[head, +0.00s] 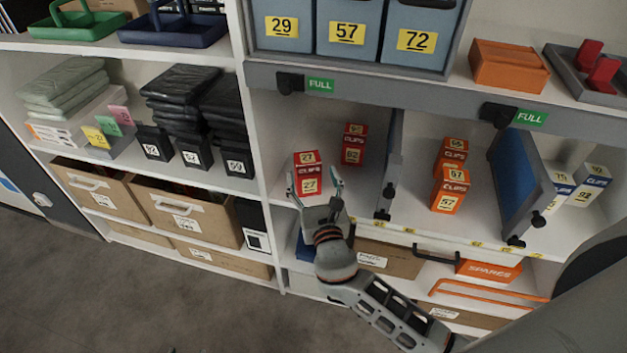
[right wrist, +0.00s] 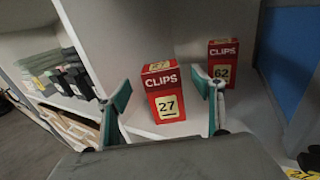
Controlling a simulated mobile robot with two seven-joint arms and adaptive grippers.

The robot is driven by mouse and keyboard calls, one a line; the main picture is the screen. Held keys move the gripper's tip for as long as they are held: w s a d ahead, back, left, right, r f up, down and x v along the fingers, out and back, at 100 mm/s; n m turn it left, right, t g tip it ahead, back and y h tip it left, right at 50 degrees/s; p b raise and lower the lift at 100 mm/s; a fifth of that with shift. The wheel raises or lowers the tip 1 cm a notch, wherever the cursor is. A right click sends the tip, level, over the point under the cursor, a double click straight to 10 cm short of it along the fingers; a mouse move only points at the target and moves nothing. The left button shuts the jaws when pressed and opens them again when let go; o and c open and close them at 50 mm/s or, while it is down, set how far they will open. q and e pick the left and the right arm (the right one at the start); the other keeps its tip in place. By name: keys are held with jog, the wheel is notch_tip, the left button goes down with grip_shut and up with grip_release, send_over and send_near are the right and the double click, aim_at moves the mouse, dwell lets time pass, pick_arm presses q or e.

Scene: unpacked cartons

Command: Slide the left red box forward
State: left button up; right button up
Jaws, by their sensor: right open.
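The left red box (head: 308,172), labelled 27, stands upright on the middle shelf in the left bay. In the right wrist view the box, marked CLIPS, (right wrist: 166,100) appears between the two finger pads. A second red box (head: 354,144), labelled 62, stands farther back to its right; it also shows in the right wrist view (right wrist: 223,62). My right gripper (head: 315,184) is open at the shelf front, with one finger to each side of the 27 box. I cannot tell whether a pad touches it. My left gripper is not in view.
A grey divider (head: 391,165) stands right of the red boxes. Beyond it are orange boxes (head: 450,187) and a blue divider (head: 522,186). The bay's white side wall (head: 257,120) is on the left. The shelf behind the 27 box looks clear.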

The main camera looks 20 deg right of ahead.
aim_at(310, 167)
jog(key=w, duration=0.4)
jog(key=w+d, duration=0.1)
jog(key=w, duration=0.1)
jog(key=shift+w, duration=0.4)
jog(key=c, duration=1.3)
